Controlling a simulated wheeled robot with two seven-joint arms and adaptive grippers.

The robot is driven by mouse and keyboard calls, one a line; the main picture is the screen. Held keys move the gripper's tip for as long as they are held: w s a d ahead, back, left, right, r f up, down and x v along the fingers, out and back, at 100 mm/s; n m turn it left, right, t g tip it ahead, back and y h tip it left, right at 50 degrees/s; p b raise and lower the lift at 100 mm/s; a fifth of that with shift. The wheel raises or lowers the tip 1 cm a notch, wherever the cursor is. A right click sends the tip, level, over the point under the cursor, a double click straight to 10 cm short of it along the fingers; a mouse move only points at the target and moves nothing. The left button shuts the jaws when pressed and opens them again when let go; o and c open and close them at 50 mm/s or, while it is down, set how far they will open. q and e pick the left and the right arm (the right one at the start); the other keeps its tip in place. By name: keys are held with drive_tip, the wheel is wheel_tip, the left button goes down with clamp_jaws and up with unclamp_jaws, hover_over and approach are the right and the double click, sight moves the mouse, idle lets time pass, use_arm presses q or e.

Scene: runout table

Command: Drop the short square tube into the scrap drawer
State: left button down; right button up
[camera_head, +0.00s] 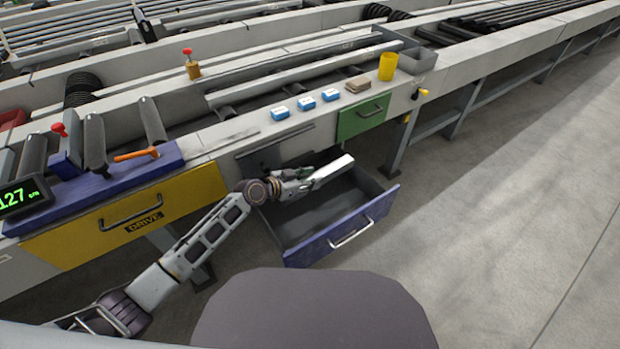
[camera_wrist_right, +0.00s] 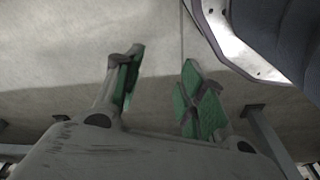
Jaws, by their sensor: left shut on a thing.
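The short square tube (camera_head: 334,170) is a pale, light grey bar in the head view. My left gripper (camera_head: 308,180) is shut on it near its left end and holds it over the open drawer. The scrap drawer (camera_head: 343,227) is pulled out, with a blue front, a metal handle and a dark inside that looks empty where it shows. The far left corner of the drawer is hidden by my left arm. My right gripper (camera_wrist_right: 160,88) shows only in the right wrist view, with green pads spread apart and nothing between them, above the grey floor.
A green drawer front (camera_head: 362,120) is closed behind the open drawer. A yellow drawer front (camera_head: 125,215) is closed at the left. Blue-and-white boxes (camera_head: 305,103), a yellow cup (camera_head: 388,67) and a grey bin (camera_head: 417,61) stand on the table. The floor at the right is clear.

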use_arm(q)
drive_tip(key=shift+f+b, duration=0.55)
drive_tip(key=shift+f, duration=0.3)
drive_tip(key=shift+f+b, duration=0.6)
drive_tip(key=shift+f, duration=0.4)
use_arm(e)
wheel_tip(320, 180, up, 6)
drive_tip(key=a, duration=0.1)
drive_tip(key=shift+w+a+r, duration=0.2)
drive_tip(key=shift+r, duration=0.05)
use_arm(q)
drive_tip(key=c, duration=0.9)
unclamp_jaws()
drive_tip(key=shift+a+f, duration=0.1)
drive_tip(key=shift+s+a, duration=0.1)
drive_tip(key=shift+s, duration=0.05)
drive_tip(key=shift+r+v, duration=0.2)
drive_tip(key=shift+v, duration=5.6)
